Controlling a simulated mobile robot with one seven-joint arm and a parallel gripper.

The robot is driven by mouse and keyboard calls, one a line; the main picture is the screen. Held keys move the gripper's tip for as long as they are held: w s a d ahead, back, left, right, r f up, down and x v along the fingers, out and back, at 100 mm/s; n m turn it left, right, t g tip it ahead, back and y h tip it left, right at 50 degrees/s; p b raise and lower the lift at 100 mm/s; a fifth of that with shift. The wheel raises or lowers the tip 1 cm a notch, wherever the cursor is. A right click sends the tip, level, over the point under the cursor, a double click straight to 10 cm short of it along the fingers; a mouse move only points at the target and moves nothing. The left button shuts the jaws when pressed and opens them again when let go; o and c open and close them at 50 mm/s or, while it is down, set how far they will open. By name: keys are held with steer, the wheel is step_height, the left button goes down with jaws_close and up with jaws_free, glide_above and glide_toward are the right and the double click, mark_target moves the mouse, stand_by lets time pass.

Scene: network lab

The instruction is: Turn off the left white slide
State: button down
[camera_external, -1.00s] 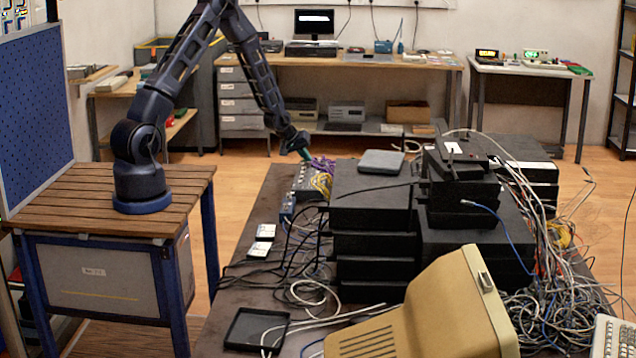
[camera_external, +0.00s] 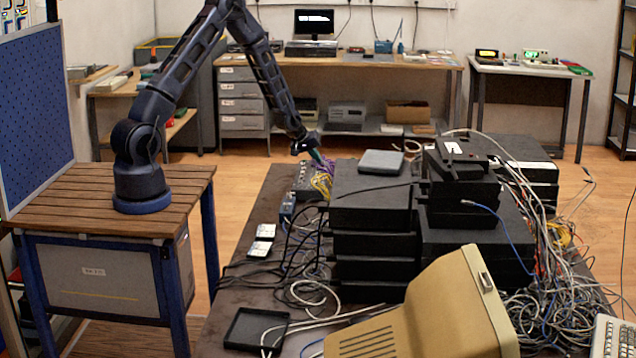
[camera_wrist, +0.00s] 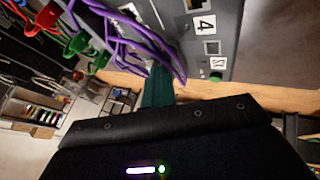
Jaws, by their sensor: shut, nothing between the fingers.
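My gripper (camera_external: 319,158) is shut and empty, with its teal fingertips pointing down at the far end of the dark table, by the purple and yellow cables. In the wrist view the teal fingers (camera_wrist: 158,88) are beside the purple cables (camera_wrist: 148,45) and a grey panel (camera_wrist: 222,35). That panel has a port, a "4" label and a green button (camera_wrist: 217,76). The grey-blue device (camera_external: 304,185) sits under the gripper in the external view. I cannot make out a white slide for certain, and whether the fingers touch anything is unclear.
Black boxes (camera_external: 370,213) are stacked right of the device, with a grey box (camera_external: 381,162) on top. Two small white-faced items (camera_external: 265,231) (camera_external: 259,249) lie on the table in front. A black tray (camera_external: 256,328) and a beige monitor (camera_external: 425,315) are nearer.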

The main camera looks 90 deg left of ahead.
stand_by(0.3)
steer(key=s, duration=0.4)
steer(key=v, duration=1)
steer(key=w+d+r+m+h, duration=0.1)
steer(key=d+r+m, duration=0.3)
steer(key=d+r, duration=0.75)
steer(key=d+r+m+h, duration=0.1)
steer(key=d+r+m, duration=0.3)
steer(key=d+r, duration=0.75)
steer(key=s+d+r+m+h, duration=0.1)
steer(key=s+d+r+m, duration=0.1)
steer(key=s+d, duration=0.5)
steer(key=s+d+r+m, duration=0.3)
steer(key=s+d+m, duration=0.1)
steer(key=s+d, duration=0.3)
steer(key=s+d+r+m+g+h, duration=0.1)
steer(key=s+d+r+m, duration=0.1)
steer(key=s+d, duration=0.5)
steer(key=d+r, duration=0.1)
steer(key=d, duration=0.2)
steer(key=shift+m+h, duration=0.3)
steer(key=shift+m, duration=0.1)
